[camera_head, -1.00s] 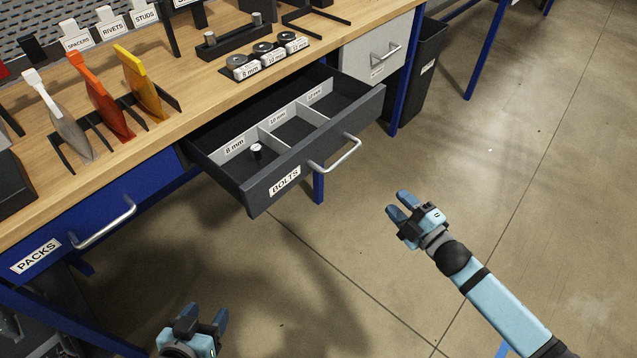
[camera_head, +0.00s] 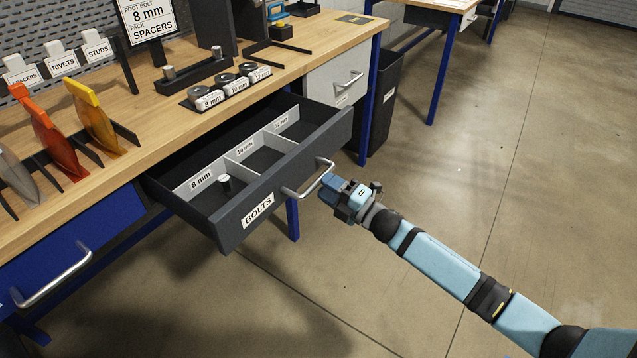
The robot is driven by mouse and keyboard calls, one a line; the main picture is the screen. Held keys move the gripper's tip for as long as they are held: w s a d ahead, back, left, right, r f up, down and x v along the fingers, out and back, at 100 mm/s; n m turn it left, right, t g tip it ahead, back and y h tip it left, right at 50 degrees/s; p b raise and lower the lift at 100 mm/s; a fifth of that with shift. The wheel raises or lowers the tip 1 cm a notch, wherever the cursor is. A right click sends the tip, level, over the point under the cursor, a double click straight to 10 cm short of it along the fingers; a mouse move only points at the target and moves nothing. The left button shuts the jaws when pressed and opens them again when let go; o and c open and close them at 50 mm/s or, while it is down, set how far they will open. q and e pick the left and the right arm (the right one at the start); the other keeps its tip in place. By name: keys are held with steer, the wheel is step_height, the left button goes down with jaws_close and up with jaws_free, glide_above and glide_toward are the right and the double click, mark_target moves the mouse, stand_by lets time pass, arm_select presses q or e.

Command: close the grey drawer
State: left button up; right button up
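The dark grey drawer (camera_head: 292,188) labelled BOLTS is pulled out from under the wooden workbench. Its divided tray shows 8 mm, 10 mm and 12 mm labels, and a small bolt (camera_head: 224,182) stands in the 8 mm compartment. The drawer's silver bar handle (camera_head: 312,181) is on its front. My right gripper (camera_head: 328,190) is close to the right end of this handle, on the outer side of the drawer front. Its fingers overlap from this angle, so I cannot tell their opening or whether they touch the handle. My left gripper is out of view.
A light grey drawer (camera_head: 336,80) to the right is shut. A blue PACKS drawer (camera_head: 75,245) is at the lower left. A black bin (camera_head: 383,105) stands beside the bench leg. Washers, a sign and colored packs are on the benchtop (camera_head: 160,130). The floor at right is clear.

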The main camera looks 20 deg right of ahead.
mark_target(318, 179)
steer(key=shift+x, duration=1.5)
steer(key=shift+c, duration=0.2)
jaws_close()
